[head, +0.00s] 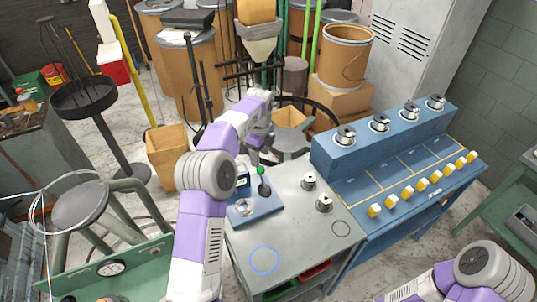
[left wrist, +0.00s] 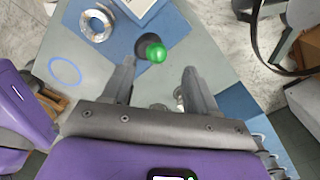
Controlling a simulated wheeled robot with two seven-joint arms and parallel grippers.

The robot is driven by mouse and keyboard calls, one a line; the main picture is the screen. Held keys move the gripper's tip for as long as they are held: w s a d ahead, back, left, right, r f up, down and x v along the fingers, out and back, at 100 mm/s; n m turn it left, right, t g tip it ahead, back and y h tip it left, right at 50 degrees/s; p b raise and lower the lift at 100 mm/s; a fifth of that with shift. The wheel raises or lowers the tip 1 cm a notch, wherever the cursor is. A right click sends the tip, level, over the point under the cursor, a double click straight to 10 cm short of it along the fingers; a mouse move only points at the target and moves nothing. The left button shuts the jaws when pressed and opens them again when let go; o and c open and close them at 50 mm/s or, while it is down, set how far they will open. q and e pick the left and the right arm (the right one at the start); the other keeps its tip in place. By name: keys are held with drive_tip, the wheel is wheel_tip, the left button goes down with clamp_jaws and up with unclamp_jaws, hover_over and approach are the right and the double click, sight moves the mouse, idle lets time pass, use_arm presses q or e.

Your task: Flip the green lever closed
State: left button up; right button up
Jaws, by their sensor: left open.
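The green lever knob (head: 261,171) tops a dark lever (head: 264,187) standing up from a blue plate (head: 258,209) on the grey table. In the left wrist view the round green knob (left wrist: 156,52) lies just beyond and between my fingertips, with no clear contact. My left gripper (head: 258,155) is just behind the knob in the head view. In the left wrist view its fingers (left wrist: 159,68) are apart and empty. The lever shaft is mostly hidden under the knob there. My right arm shows at the lower right of the head view, but its gripper is outside the picture.
A silver ring-shaped part (left wrist: 97,22) sits on the blue plate. A blue circle (head: 264,261) marks the clear front tabletop. Two metal spools (head: 324,203) stand right of the plate. A blue bench (head: 375,192) with spools and yellow blocks stands further right.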

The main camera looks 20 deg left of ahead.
sight(260, 169)
use_arm(q)
drive_tip(key=f, duration=0.2)
drive_tip(key=f+b, duration=0.1)
drive_tip(key=f, duration=0.1)
drive_tip(key=s+f, duration=0.1)
drive_tip(key=f, duration=0.1)
drive_tip(key=shift+f, duration=0.15)
drive_tip(key=shift+w+f, duration=0.15)
drive_tip(key=shift+f, duration=0.4)
clamp_jaws()
